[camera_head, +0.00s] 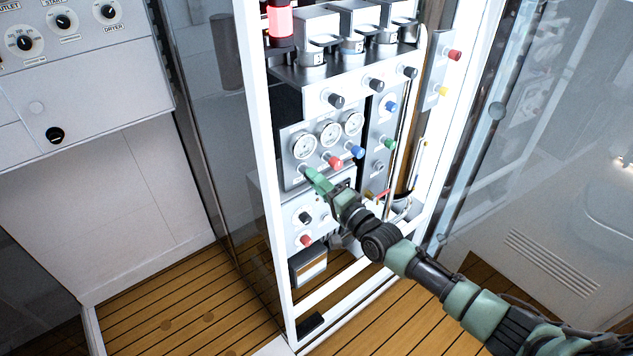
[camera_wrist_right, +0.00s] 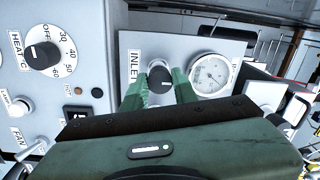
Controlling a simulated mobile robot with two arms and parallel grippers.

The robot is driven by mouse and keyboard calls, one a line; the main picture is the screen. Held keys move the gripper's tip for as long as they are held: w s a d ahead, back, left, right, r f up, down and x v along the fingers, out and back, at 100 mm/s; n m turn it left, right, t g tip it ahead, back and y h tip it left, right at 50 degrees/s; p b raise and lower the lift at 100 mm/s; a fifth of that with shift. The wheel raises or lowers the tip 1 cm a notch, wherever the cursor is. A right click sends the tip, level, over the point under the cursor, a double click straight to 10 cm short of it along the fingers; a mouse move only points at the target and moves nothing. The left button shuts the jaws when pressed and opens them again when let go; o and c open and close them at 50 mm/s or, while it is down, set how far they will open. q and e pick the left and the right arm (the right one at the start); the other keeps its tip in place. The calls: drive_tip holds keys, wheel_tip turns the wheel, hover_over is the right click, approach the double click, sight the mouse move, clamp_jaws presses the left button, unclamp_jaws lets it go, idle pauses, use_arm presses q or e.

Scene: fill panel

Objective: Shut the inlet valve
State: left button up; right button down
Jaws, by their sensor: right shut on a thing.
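The inlet valve is a dark round knob with a white pointer mark (camera_wrist_right: 160,80), beside an "INLET" label (camera_wrist_right: 135,67) on the grey panel in the wrist view. My right gripper (camera_head: 311,176) reaches the gauge panel's lower left in the head view. In the wrist view its green fingers (camera_wrist_right: 162,93) stand on both sides of the knob and are shut on it. The knob's pointer runs roughly crosswise in the wrist view. In the head view the fingers hide the knob. My left gripper is not in view.
Three round gauges (camera_head: 329,132) sit above the knob row. A red knob (camera_head: 336,162) and a blue knob (camera_head: 357,151) are close on the right. A heater dial (camera_wrist_right: 43,55) is on the neighbouring panel. The white rack frame post (camera_head: 268,180) stands left of my gripper.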

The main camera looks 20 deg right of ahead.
drive_tip(key=shift+f, duration=0.15)
drive_tip(key=c, duration=1.1)
unclamp_jaws()
drive_tip(key=shift+s, duration=0.1)
drive_tip(key=b+v, duration=0.1)
drive_tip(key=v, duration=0.6)
drive_tip(key=shift+s+d, duration=0.15)
drive_tip(key=shift+s, duration=0.15)
